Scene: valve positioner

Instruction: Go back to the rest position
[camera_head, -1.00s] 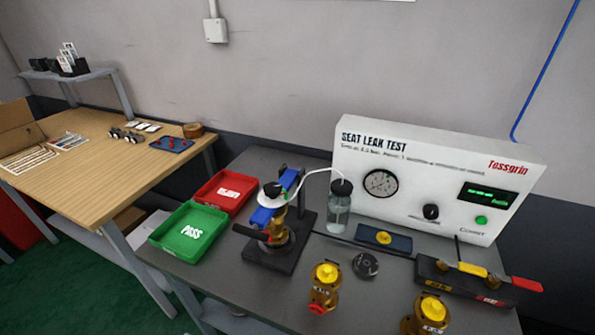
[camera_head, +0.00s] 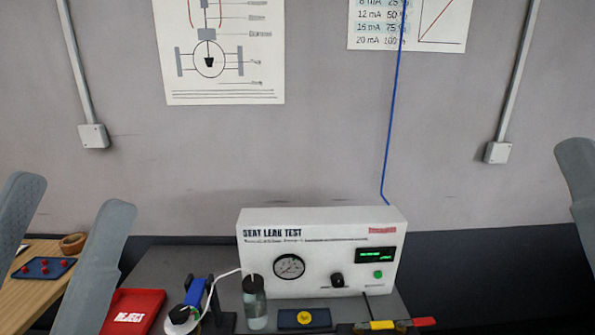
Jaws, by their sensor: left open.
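My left gripper (camera_head: 72,195) shows at the lower left as two grey fingers spread well apart, pointing up, with nothing between them. One grey finger of my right gripper (camera_head: 578,180) shows at the right edge; its other finger is out of the picture. Both are raised in front of the wall, clear of the bench objects. The white seat leak test box (camera_head: 320,240) stands on the bench behind a clear bottle (camera_head: 254,305) with a black cap.
A red REJECT tray (camera_head: 135,312) and a blue clamp (camera_head: 194,292) stand left of the bottle. A wooden table (camera_head: 45,290) is at far left.

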